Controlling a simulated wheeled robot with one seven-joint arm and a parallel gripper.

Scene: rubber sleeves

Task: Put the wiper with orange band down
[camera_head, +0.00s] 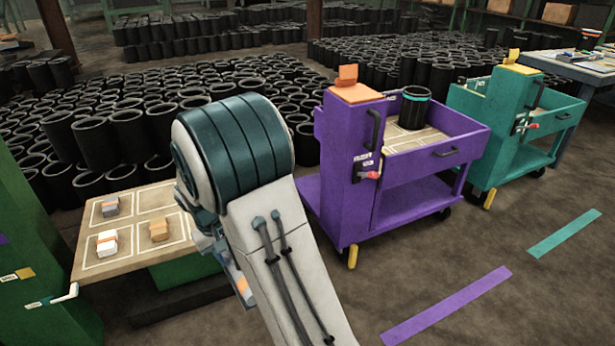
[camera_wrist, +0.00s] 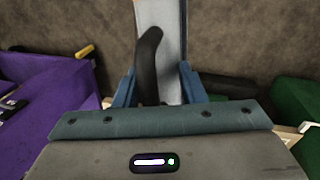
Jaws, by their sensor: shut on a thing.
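My gripper (camera_wrist: 157,70) shows in the wrist view with its two blue fingers apart, holding the wiper between them. A dark, curved, upright piece (camera_wrist: 150,62) shows between the fingers, and I take it to be part of the wiper. No orange band can be made out on it. In the head view my arm hides most of the gripper and what it holds. A wooden board (camera_head: 128,214) with outlined squares lies at the left. A grey block (camera_head: 111,206), a white block (camera_head: 106,243) and a tan block (camera_head: 158,230), each with orange on it, sit in three squares; the far right square looks empty.
A purple cart (camera_head: 345,200) stands right of my arm, with a black sleeve (camera_head: 414,107) in its tray. A teal cart (camera_head: 485,120) stands beyond it. Many black rubber sleeves (camera_head: 125,135) crowd the floor behind. The floor at the lower right is open.

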